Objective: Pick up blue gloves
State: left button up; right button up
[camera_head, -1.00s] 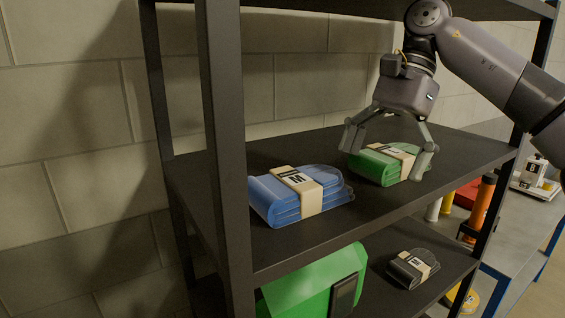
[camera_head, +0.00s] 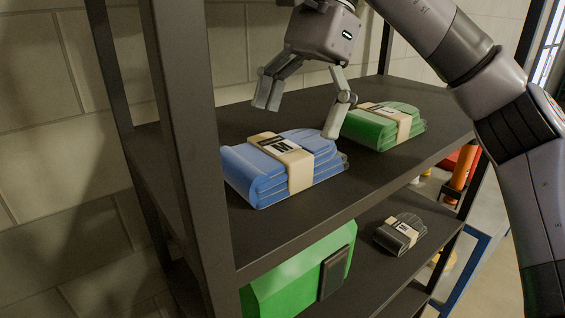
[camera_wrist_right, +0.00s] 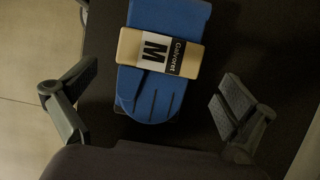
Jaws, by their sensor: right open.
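The blue gloves (camera_head: 258,174) lie as a folded stack with a cream paper band on the dark upper shelf (camera_head: 300,208). My right gripper (camera_head: 298,120) is open and empty, above and a little behind the gloves. In the right wrist view the blue gloves (camera_wrist_right: 160,98) lie ahead between the open fingers, apart from both. Their band reads "M", and their finger ends point toward the gripper (camera_wrist_right: 158,112). My left gripper is not in view.
A green glove stack (camera_head: 372,128) lies just right of the blue one on the same shelf. A dark shelf post (camera_head: 190,150) stands at the left. Below are a green box (camera_head: 300,272) and black gloves (camera_head: 400,233). A block wall closes the back.

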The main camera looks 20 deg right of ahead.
aim_at(280, 145)
jog(key=shift+s+a+f, duration=0.1)
jog(key=shift+s+a, duration=0.05)
jog(key=shift+a, duration=0.3)
jog(key=x, duration=0.5)
jog(key=shift+p, duration=0.35)
jog(key=shift+c, duration=0.2)
jog(key=c, duration=1.3)
